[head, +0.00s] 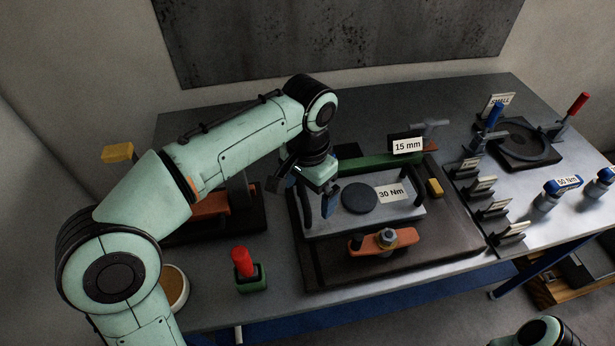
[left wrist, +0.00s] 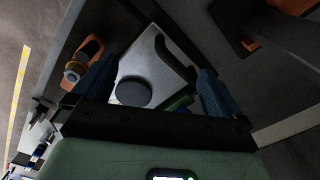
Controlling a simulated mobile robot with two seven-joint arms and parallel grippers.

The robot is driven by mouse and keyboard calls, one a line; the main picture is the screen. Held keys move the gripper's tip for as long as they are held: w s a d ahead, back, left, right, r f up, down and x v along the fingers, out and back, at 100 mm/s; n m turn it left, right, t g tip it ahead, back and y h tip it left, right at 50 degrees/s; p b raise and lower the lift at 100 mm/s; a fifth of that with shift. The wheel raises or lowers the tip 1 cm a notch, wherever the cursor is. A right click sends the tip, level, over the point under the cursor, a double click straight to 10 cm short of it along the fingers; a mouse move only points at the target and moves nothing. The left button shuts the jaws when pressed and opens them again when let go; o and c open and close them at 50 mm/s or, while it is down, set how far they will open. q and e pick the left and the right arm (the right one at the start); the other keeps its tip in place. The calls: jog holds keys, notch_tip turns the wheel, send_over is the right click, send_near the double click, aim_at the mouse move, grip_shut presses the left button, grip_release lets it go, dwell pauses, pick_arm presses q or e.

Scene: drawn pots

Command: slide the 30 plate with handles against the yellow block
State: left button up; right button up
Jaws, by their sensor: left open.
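The grey plate (head: 400,210) with two dark upright handles lies in a dark tray, with a round dark disc and a "30 Nm" label on it. It also shows in the left wrist view (left wrist: 150,62). The small yellow block (head: 435,188) sits to the right of the plate, with a narrow gap between them. My left gripper (head: 322,197) is open over the plate's left end, close to the left handle (head: 307,207). In the left wrist view a dark handle (left wrist: 174,60) shows between the blue fingers; contact cannot be told. My right gripper is out of view.
A green bar (head: 375,163) and a "15 mm" sign (head: 407,146) stand behind the plate. An orange clamp piece (head: 372,243) lies in front. A red-topped item (head: 243,263) stands left of the tray (head: 460,225). Several labelled holders stand at right.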

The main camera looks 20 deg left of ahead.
aim_at(308, 225)
pick_arm(q)
notch_tip(308, 225, down, 11)
jog(key=shift+s+r+b, duration=0.1)
jog(key=shift+s+b, duration=0.05)
jog(key=shift+b, duration=0.9)
jog(key=shift+f, duration=0.85)
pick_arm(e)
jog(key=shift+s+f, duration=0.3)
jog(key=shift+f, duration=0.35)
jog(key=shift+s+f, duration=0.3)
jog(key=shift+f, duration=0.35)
